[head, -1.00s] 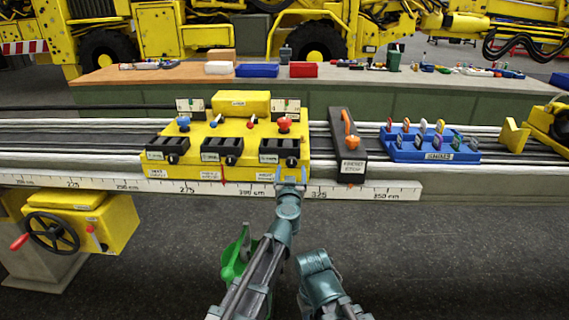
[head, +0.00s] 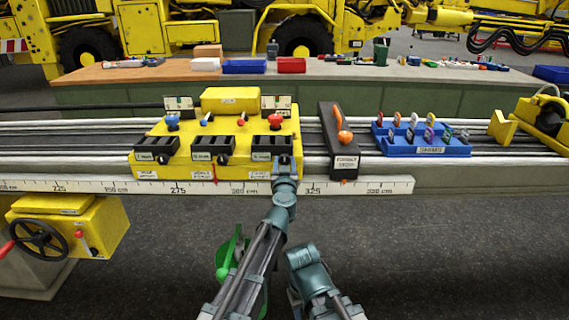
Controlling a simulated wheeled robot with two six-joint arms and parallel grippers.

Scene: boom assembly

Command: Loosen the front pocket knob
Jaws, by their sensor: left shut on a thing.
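The yellow block (head: 215,125) stands on the rail bench with three black pockets along its front edge. The rightmost pocket (head: 268,147) has a white label that I take to be the front pocket's, though the print is too small to be sure. My left gripper (head: 284,162) is at the right end of that pocket, at the block's front face. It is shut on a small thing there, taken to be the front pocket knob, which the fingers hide.
A black box with an orange lever (head: 343,137) stands just right of the block. A blue tray (head: 422,146) of coloured tags lies further right. A white ruler (head: 210,188) runs along the bench front. A yellow handwheel unit (head: 75,228) stands lower left.

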